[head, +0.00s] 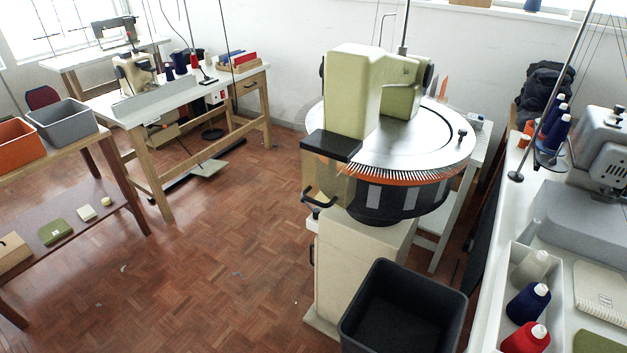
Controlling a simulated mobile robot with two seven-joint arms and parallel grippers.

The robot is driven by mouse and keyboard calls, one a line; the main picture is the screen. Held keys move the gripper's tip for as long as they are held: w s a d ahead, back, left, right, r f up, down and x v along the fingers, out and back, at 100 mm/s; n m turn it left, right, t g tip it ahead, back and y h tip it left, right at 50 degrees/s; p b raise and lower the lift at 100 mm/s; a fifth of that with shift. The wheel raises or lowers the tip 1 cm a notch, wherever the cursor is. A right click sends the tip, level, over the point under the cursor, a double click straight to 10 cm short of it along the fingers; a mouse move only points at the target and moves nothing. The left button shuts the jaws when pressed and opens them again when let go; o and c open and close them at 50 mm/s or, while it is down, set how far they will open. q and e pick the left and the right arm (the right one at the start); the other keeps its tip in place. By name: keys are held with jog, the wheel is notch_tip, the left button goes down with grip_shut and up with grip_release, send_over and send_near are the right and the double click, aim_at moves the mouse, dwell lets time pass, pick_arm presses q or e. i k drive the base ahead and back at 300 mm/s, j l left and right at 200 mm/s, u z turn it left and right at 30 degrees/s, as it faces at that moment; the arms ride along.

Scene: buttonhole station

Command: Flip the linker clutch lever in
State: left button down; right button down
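The linker (355,100) stands right of the middle in the head view, with a pale green head over a round metal dial (425,142) rimmed with an orange band and fine points. A black lever-like handle (319,205) sticks out at the left, below the black plate (331,146) and at the top of the cream pedestal (358,262). I cannot tell for certain that this is the clutch lever, or which way it is set. A small black knob (461,133) stands on the dial's right side. Neither of my grippers is in view.
A dark open bin (403,312) stands close in front of the pedestal. A white table (487,283) with thread cones and a grey machine runs along the right. A sewing table (165,100) and a bench with bins (68,118) stand left.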

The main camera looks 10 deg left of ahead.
aim_at(310, 206)
jog(key=i+j+z, duration=0.1)
jog(key=j+z, duration=0.25)
jog(key=j, duration=1)
jog(key=j+z, duration=0.3)
jog(key=j, duration=1)
